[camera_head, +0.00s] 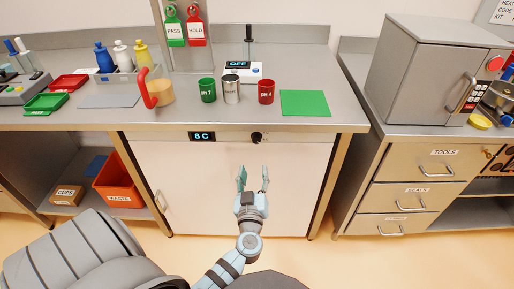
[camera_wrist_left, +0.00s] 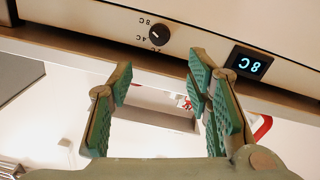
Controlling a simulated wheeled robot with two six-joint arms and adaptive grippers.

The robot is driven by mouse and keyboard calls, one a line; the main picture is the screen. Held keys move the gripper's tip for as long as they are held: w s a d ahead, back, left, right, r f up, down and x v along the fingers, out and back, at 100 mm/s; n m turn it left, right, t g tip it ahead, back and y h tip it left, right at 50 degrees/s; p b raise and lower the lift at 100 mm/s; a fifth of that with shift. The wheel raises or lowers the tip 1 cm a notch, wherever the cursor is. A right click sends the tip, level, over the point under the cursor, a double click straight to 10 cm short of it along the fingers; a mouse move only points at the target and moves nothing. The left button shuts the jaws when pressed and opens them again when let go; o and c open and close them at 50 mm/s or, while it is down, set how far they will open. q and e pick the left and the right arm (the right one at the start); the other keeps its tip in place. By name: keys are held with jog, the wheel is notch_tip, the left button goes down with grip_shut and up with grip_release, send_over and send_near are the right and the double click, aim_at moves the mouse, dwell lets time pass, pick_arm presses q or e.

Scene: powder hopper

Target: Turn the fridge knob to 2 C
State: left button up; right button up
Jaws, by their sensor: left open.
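The fridge knob (camera_head: 257,137) is a small black dial on the strip under the counter edge, and it also shows in the left wrist view (camera_wrist_left: 159,35). Labels including 8 C and 4 C stand around it in that view, which is upside down. The fridge display (camera_head: 202,136) reads 8 C and shows in the left wrist view too (camera_wrist_left: 250,63). My left gripper (camera_head: 253,172) is open and empty, below the knob and apart from it; its green-padded fingers (camera_wrist_left: 160,72) flank the knob's line in the wrist view. My right gripper is not in view.
The white fridge front (camera_head: 200,180) is below the strip. On the counter above stand a green cup (camera_head: 207,90), a metal cup (camera_head: 231,89), a red cup (camera_head: 266,92) and a green mat (camera_head: 305,103). A drawer unit (camera_head: 410,198) stands right. The space before the knob is clear.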

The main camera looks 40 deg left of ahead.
aim_at(257, 142)
pick_arm(q)
jog(key=b+x, duration=0.1)
jog(key=x, duration=0.3)
jog(key=b+x, duration=0.1)
jog(key=x, duration=0.3)
jog(key=b+x, duration=0.1)
jog(key=x, duration=0.3)
jog(key=shift+w+f+b, duration=0.25)
jog(key=shift+w+b, duration=0.1)
jog(key=shift+w+a+r, duration=0.15)
jog(key=shift+w+a, duration=0.15)
jog(key=shift+w, duration=0.05)
jog(key=shift+c, duration=1)
grip_shut()
